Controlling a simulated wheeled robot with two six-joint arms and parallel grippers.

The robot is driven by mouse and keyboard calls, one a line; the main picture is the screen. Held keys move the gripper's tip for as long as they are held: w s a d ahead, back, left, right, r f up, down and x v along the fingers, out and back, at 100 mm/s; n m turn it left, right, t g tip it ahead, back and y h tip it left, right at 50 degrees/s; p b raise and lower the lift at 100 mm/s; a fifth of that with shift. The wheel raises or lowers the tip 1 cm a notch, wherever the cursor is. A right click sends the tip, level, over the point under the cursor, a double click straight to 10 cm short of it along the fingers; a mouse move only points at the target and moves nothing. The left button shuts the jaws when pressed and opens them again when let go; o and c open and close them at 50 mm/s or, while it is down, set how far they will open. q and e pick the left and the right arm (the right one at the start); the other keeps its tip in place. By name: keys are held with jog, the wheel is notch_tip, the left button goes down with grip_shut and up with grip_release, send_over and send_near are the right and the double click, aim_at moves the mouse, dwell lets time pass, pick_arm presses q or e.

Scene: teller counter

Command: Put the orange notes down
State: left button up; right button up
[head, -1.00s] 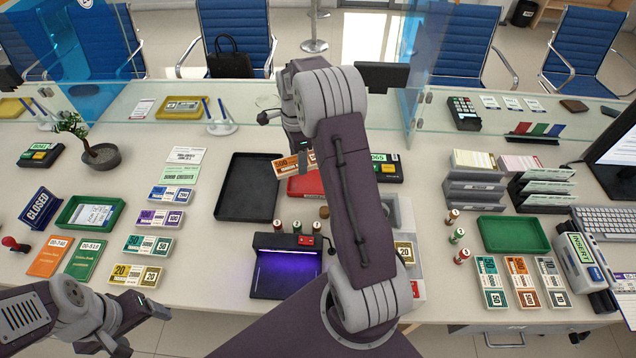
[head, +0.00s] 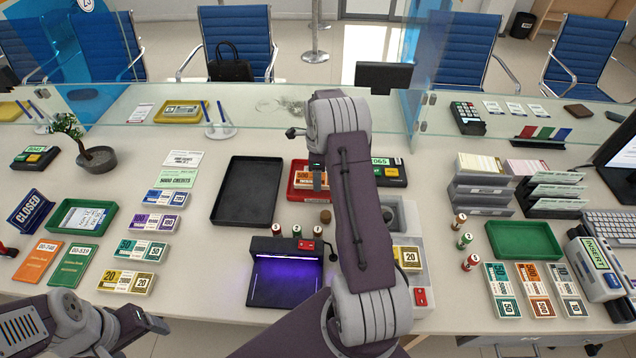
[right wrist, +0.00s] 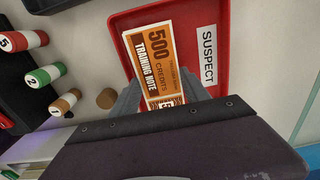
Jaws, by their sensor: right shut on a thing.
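The orange notes (right wrist: 156,62), marked 500 credits, are between the fingers of my right gripper (right wrist: 170,104), which is shut on them. They are over or in the red tray (right wrist: 190,20) labelled SUSPECT; whether they touch its floor cannot be told. In the head view my right gripper (head: 319,180) is at the red tray (head: 294,192), and part of the orange notes (head: 303,180) shows left of it. My arm hides the tray's right part. My left gripper (head: 158,324) is low at the left, away from the notes; its fingers are too unclear to judge.
A black tray (head: 246,190) lies left of the red tray. A counterfeit-lamp-like device with purple light (head: 286,275) and several small coin rolls (head: 297,231) stand in front. A glass screen (head: 270,105) runs behind. A device with a green display (head: 390,172) is close on the right.

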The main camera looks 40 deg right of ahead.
jog(key=shift+f, duration=1.65)
jog(key=shift+f, duration=0.15)
jog(key=o, duration=1.3)
notch_tip(320, 180, up, 12)
jog(key=r, duration=0.1)
jog(key=s+a+n, duration=0.3)
jog(key=a+n, duration=0.3)
jog(key=a, duration=0.1)
jog(key=s+a+n, duration=0.3)
jog(key=a+n, duration=0.4)
jog(key=s+a+f+n, duration=0.1)
jog(key=s+a+n, duration=0.3)
jog(key=s+n, duration=0.2)
jog(key=s+a+n+t, duration=0.1)
jog(key=s+a+n, duration=0.3)
jog(key=s+n, duration=0.2)
jog(key=shift+s+f+n+p, duration=0.35)
jog(key=shift+s+n+p, duration=0.05)
